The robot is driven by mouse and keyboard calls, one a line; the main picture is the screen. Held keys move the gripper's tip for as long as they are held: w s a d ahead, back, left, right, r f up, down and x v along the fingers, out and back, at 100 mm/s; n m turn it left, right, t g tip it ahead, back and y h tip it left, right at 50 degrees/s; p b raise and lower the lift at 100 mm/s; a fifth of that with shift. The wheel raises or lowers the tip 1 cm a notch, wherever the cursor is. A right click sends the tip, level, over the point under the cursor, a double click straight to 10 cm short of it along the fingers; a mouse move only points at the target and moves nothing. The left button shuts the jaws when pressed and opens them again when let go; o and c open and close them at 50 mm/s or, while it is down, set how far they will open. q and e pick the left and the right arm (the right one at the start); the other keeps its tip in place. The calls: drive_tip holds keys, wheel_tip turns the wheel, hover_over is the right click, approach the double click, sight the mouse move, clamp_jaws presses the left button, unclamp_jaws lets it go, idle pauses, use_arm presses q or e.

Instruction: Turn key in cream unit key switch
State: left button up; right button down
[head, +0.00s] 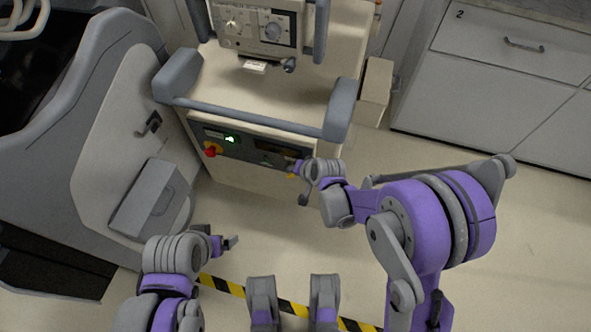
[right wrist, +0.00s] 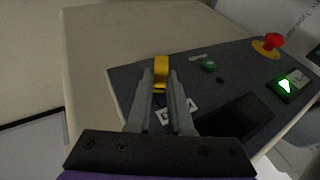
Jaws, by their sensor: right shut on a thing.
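The cream unit (head: 222,175) stands ahead, with a dark control panel (head: 243,147) on its front. My right gripper (head: 294,165) is at the panel's right end. In the right wrist view its fingers (right wrist: 163,82) are shut on a yellow key (right wrist: 161,66) that stands in front of the dark panel (right wrist: 135,82). The fingers and the key hide the switch's slot, and the key's turn angle cannot be read. My left gripper (head: 230,242) is low at the left, away from the unit; its finger gap is not clear.
The panel bears a red emergency knob (right wrist: 273,41), a lit green indicator (right wrist: 286,86) and a small green button (right wrist: 208,65). A grey push bar (head: 255,117) crosses above the panel. A grey machine (head: 100,130) stands at left, white drawers (head: 490,85) at right. Floor in front is open.

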drive_tip(key=shift+a+r+g+h+p, duration=0.15)
drive_tip(key=shift+h+p, duration=0.1)
drive_tip(key=shift+h, duration=0.15)
drive_tip(key=shift+a+g+h+p, duration=0.1)
drive_tip(key=shift+g+h+p, duration=0.1)
drive_tip(key=shift+h, duration=0.2)
drive_tip(key=shift+w+n+h, duration=0.1)
drive_tip(key=shift+n+h, duration=0.2)
drive_tip(key=shift+h, duration=0.1)
drive_tip(key=shift+a+g+h+p, duration=0.25)
drive_tip(key=shift+h+p, duration=0.15)
drive_tip(key=shift+h, duration=0.2)
drive_tip(key=shift+w+h, duration=0.1)
drive_tip(key=shift+h, duration=0.5)
drive_tip(key=c, duration=0.8)
unclamp_jaws()
drive_tip(key=shift+d, duration=0.1)
drive_tip(key=shift+o, duration=0.2)
